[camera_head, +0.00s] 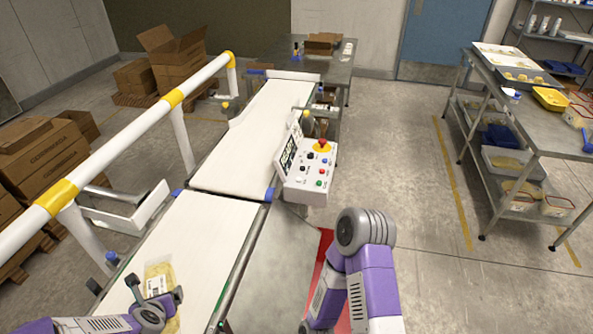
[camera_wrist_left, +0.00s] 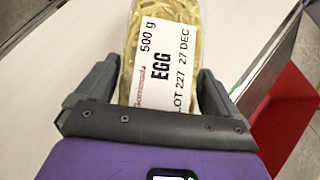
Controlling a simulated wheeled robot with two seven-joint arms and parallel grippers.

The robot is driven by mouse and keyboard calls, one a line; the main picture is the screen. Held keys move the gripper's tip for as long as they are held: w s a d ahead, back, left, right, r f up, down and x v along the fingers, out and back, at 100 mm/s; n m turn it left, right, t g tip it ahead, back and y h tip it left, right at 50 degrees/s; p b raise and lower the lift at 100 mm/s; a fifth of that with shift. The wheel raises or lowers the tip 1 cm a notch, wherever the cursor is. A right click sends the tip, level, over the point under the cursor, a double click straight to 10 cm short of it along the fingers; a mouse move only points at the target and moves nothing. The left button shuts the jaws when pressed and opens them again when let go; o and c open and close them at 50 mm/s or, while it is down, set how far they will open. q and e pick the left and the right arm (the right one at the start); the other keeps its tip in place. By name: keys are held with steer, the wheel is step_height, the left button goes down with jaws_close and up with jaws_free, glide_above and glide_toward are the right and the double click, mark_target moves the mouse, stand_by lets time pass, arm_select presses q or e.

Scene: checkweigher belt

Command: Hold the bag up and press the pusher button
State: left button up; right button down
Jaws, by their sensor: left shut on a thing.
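The bag (camera_head: 159,273) is a clear pack of yellow noodles with a white label, at the lower left over the near belt. In the left wrist view the bag (camera_wrist_left: 162,60) reads EGG, 500 g, LOT 227, 27 DEC. My left gripper (camera_head: 154,290) is shut on the bag, one finger on each side. I cannot tell whether the bag touches the belt. The control panel (camera_head: 309,177) beside the belt carries a red mushroom button on yellow (camera_head: 322,146) and several small coloured buttons. Their labels are too small to read, so the pusher button is not identifiable. My right gripper is out of view.
The near belt (camera_head: 213,227) and far belt (camera_head: 262,118) run away from me. A white and yellow rail (camera_head: 140,130) stands along the left. A steel shelf table (camera_head: 520,115) with trays is at the right. The floor between is clear.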

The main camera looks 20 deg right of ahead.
arm_select(q)
steer(key=s+d+r, duration=0.2)
steer(key=s+d, duration=0.2)
steer(key=d, duration=0.6)
steer(key=shift+d, duration=0.15)
